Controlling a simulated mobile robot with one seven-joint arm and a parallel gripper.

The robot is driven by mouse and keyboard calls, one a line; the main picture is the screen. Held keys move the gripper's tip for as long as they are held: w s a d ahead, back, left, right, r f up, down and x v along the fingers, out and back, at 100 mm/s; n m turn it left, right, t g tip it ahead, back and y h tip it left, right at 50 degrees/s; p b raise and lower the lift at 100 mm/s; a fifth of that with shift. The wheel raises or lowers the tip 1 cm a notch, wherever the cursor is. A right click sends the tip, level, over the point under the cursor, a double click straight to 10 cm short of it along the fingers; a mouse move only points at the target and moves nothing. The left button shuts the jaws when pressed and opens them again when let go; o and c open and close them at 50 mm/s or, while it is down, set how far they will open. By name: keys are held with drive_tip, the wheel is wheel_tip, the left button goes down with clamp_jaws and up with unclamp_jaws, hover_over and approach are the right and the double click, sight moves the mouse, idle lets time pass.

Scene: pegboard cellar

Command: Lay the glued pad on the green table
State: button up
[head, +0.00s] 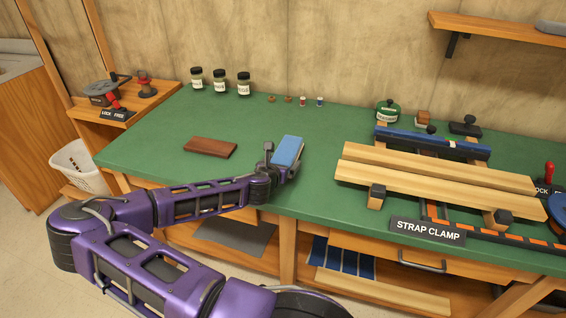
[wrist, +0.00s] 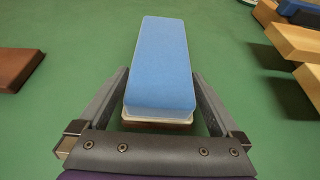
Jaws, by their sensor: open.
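The glued pad (head: 287,151) is a blue block with a pale layer and a brown layer beneath it. It lies on the green table (head: 330,123), near the front middle. In the wrist view the pad (wrist: 160,62) is upright with its blue face up, and its near end sits between my fingers. My gripper (head: 279,163) is open around it, with a finger on each side in the wrist view (wrist: 163,100). Gaps show between the fingers and the pad's near end. Whether the pad's underside fully touches the table is hidden.
A brown block (head: 210,147) lies to the left. Pale planks (head: 430,180) in a strap clamp, with a STRAP CLAMP sign (head: 428,231), fill the right side. Several jars (head: 219,81) stand along the back. The table between the brown block and the jars is clear.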

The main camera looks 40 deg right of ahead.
drive_tip(key=p+v, duration=0.1)
drive_tip(key=v, duration=1)
drive_tip(key=shift+s+a+r, duration=0.1)
drive_tip(key=shift+s+a, duration=0.15)
